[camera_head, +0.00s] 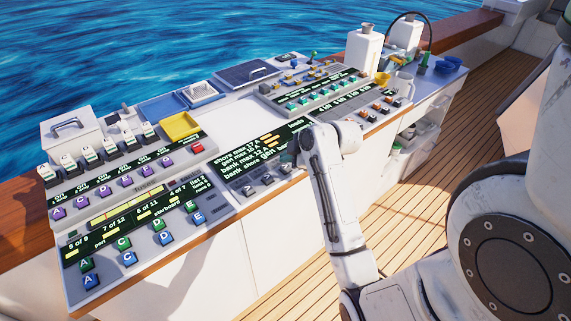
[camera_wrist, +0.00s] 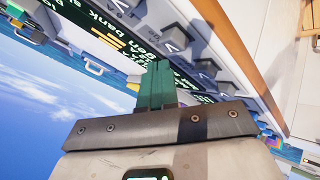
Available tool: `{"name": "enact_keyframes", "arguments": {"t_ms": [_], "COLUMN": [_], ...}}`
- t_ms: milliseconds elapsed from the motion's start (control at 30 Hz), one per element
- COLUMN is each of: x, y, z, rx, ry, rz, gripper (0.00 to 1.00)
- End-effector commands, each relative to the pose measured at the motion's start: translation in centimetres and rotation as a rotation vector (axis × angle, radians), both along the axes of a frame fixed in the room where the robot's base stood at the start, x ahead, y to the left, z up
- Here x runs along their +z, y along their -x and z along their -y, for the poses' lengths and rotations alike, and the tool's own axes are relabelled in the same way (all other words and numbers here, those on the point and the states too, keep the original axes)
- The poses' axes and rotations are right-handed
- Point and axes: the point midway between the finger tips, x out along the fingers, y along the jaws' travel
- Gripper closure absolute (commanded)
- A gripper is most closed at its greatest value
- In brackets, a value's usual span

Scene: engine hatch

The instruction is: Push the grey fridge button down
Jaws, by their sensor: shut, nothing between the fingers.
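In the wrist view, one grey button (camera_wrist: 172,46) is up and right of my fingertips and another grey button (camera_wrist: 207,66) is further right. My gripper (camera_wrist: 160,66) has its green fingers together, empty, in front of the dark display strip. In the head view my arm hides the fingertips. Contact with any button cannot be told.
A left panel carries purple, green and blue letter buttons (camera_head: 163,238) and a red button (camera_head: 197,147). A right panel has teal and orange switches (camera_head: 375,110). White bottles (camera_head: 362,50) stand at the back. The wooden deck (camera_head: 300,285) in front is clear.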

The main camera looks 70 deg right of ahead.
Motion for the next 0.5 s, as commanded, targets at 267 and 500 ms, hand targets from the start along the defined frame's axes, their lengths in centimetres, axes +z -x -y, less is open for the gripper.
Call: {"name": "enact_keyframes", "arguments": {"t_ms": [267, 500], "x": [0.3, 2.4], "y": [0.0, 0.0], "z": [0.0, 0.0], "rx": [-0.001, 0.001], "ry": [0.001, 0.001], "rz": [0.0, 0.001], "gripper": [1.0, 1.0]}}
